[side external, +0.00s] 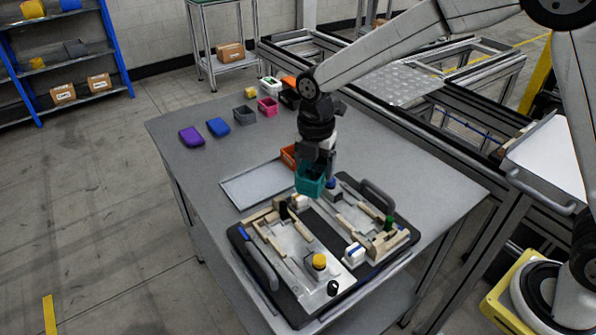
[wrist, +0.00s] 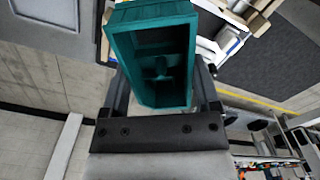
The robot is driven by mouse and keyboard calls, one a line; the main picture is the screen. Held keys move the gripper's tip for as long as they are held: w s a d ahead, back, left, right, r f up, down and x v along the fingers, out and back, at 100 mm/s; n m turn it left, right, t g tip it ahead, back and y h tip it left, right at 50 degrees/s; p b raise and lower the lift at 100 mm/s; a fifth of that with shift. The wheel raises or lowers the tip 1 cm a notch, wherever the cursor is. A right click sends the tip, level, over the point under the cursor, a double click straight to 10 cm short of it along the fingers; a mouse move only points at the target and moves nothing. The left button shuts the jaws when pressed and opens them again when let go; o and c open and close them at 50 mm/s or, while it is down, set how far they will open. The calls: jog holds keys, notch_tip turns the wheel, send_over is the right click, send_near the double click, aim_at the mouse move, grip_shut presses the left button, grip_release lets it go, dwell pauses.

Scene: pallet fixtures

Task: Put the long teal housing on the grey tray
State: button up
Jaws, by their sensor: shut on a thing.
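The long teal housing (side external: 310,182) is an open box held in my gripper (side external: 314,166), above the back edge of the pallet fixture in the side view. In the wrist view the teal housing (wrist: 152,60) sits between the two fingers of my gripper (wrist: 160,90), its hollow inside showing. The grey tray (side external: 258,184) lies flat on the table, left of the gripper. An orange part (side external: 289,156) shows at its back right corner, partly hidden behind my gripper. The tray surface that shows is bare.
The pallet fixture (side external: 318,250) with handles, clamps and blocks fills the table front. Purple (side external: 191,136) and blue (side external: 218,127) parts lie at the back left. The table left of the tray is clear.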

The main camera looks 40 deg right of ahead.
aim_at(311, 167)
jog(key=w+n, duration=0.1)
jog(key=n, duration=0.1)
jog(key=w+d+n, duration=0.1)
jog(key=n, duration=0.1)
jog(key=w+n, duration=0.1)
jog(key=shift+d+f+n, duration=0.3)
jog(key=shift+f+n, duration=0.05)
jog(key=shift+n, duration=0.05)
jog(key=w+n, duration=0.1)
jog(key=n, duration=0.1)
jog(key=w+d+n, duration=0.1)
jog(key=n, duration=0.1)
jog(key=w+d+f+n, duration=0.1)
jog(key=n, duration=0.1)
jog(key=shift+w, duration=0.1)
jog(key=shift+w+a+f, duration=0.3)
jog(key=shift+w+f, duration=1.25)
jog(key=shift+w, duration=0.7)
jog(key=shift+w+a+f, duration=0.35)
jog(key=shift+w+f, duration=1.2)
jog(key=shift+w, duration=0.65)
jog(key=shift+w+a+f, duration=0.3)
jog(key=shift+w+f, duration=1.25)
jog(key=shift+w, duration=0.7)
jog(key=shift+w+f, duration=0.1)
jog(key=shift+f, duration=0.05)
jog(key=shift+f, duration=1.65)
jog(key=shift+f, duration=0.1)
